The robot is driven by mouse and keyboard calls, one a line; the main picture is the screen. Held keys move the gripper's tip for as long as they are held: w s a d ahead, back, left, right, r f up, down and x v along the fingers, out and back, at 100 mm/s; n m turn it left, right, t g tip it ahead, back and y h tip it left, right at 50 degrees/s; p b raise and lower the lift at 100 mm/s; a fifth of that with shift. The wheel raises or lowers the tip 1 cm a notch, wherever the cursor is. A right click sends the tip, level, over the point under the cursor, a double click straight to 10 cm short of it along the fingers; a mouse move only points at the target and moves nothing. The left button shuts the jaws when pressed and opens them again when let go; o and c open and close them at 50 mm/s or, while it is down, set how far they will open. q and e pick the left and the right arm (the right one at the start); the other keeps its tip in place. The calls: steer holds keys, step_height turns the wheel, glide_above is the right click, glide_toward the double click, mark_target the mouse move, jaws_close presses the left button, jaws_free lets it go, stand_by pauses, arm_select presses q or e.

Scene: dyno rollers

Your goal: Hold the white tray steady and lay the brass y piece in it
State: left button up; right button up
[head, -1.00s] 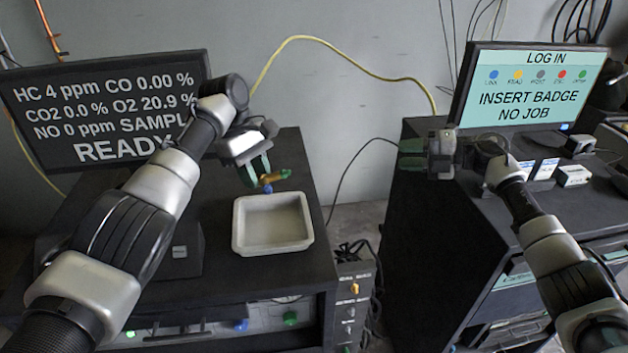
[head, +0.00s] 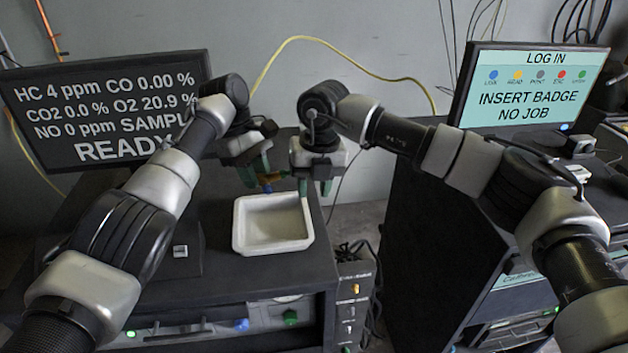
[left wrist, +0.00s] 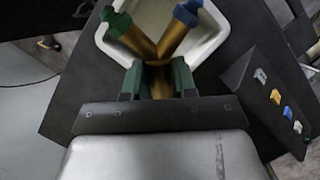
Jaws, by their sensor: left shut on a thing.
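The white tray (head: 241,229) stands on the left black cabinet; it also shows in the left wrist view (left wrist: 211,48). My left gripper (head: 258,180) is shut on the brass y piece (head: 267,179), above the tray's back side. In the left wrist view, the green fingers (left wrist: 158,82) grip the stem of the brass y piece (left wrist: 157,52), whose arms, one green-capped and one blue-capped, point away over the tray. My right gripper (head: 314,187) points down at the tray's back right corner, its green fingers apart. I cannot tell whether it touches the rim.
A dark monitor (head: 90,110) reading READY stands at the left. The right cabinet carries a log-in screen (head: 530,90) and small boxes. A gap with cables (head: 352,255) separates the cabinets. A yellow hose (head: 330,44) runs along the wall behind.

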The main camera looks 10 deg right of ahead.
mark_target(308, 226)
steer(key=f, duration=0.7)
steer(key=a+f, duration=0.1)
steer(key=f, duration=0.3)
steer(key=shift+a, duration=0.1)
